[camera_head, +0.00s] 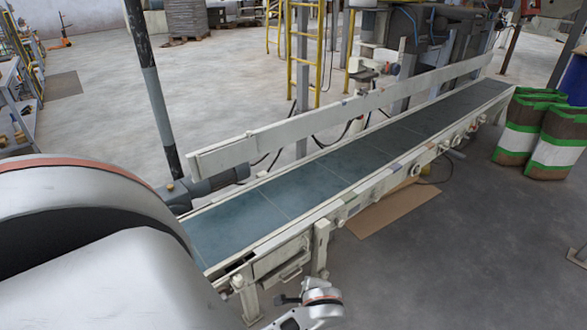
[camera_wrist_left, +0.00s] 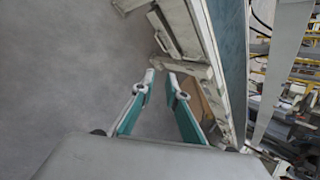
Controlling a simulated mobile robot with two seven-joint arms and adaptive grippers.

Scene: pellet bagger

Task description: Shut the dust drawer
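The dust drawer (camera_head: 284,260) is a pale cream front with a bar handle, low in the side of the conveyor's near end. How far it stands out is hard to tell. It also shows in the left wrist view (camera_wrist_left: 164,36), near the top. My left gripper (camera_wrist_left: 161,76) has its two teal-padded fingers apart with nothing between them. Its tips point toward the conveyor side, just below the drawer in that picture, with no clear contact. In the head view, a silver jointed part of mine shows at the bottom, below the drawer. My right gripper is not in view.
The long conveyor (camera_head: 322,178) with a blue-grey belt runs to the far right. A conveyor leg (camera_head: 320,250) stands just right of the drawer. A cardboard sheet (camera_head: 385,210) lies on the floor. Striped sacks (camera_head: 555,152) stand at the right. Floor in front of the drawer is clear.

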